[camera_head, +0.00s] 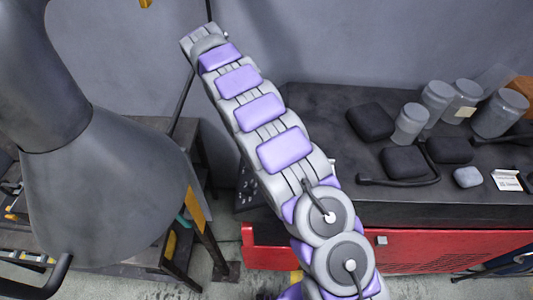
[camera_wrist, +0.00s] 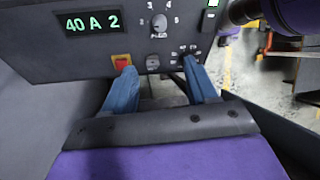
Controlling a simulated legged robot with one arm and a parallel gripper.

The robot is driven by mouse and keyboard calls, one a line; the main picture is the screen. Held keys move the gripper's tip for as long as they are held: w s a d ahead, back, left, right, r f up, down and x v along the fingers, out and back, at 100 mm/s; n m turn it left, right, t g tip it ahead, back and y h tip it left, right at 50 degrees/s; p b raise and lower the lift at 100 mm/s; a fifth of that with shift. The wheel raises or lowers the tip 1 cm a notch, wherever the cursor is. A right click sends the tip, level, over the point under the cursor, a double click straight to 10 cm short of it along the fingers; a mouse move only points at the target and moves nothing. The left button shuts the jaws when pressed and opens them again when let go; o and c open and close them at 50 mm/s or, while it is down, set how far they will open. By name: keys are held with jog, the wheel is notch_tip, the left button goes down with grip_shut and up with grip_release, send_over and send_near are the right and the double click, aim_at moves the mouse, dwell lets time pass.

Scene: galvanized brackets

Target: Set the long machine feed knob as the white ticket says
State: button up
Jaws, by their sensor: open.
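In the wrist view a dark machine panel (camera_wrist: 40,55) fills the top, with a lit display (camera_wrist: 90,22) reading "40 A 2". A round knob (camera_wrist: 159,20) sits among printed numbers, including 3, 4 and 5. Smaller controls sit lower right, partly behind my right finger. I cannot tell which knob is the feed knob. My gripper (camera_wrist: 158,70) is open and empty, its two blue fingers pointing at the panel below the numbered knob. In the head view a white ticket (camera_head: 507,180) stands at the right on the dark bench top; its print is too small to read.
A red switch (camera_wrist: 122,62) is by my left fingertip. The dark bench (camera_head: 300,105) holds several grey jars (camera_head: 500,113), black pads (camera_head: 370,121) and a red drawer front (camera_head: 440,250). A large grey cone-shaped hood (camera_head: 100,190) stands close at left.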

jog(key=b+x, duration=0.2)
jog(key=x, duration=0.4)
jog(key=d+b+x, duration=0.1)
jog(key=b+x, duration=0.1)
jog(key=x, duration=0.4)
jog(key=b+x, duration=0.2)
jog(key=x, duration=0.4)
jog(key=shift+d+r, duration=0.4)
jog(key=shift+a+f, duration=0.2)
jog(key=shift+a, duration=0.65)
jog(key=shift+c, duration=0.2)
jog(key=shift+a, duration=0.4)
jog(key=c, duration=0.3)
jog(key=shift+d+r, duration=0.15)
jog(key=shift+d, duration=0.55)
jog(key=c, duration=0.5)
jog(key=shift+d, duration=0.1)
jog(key=shift+c, duration=1)
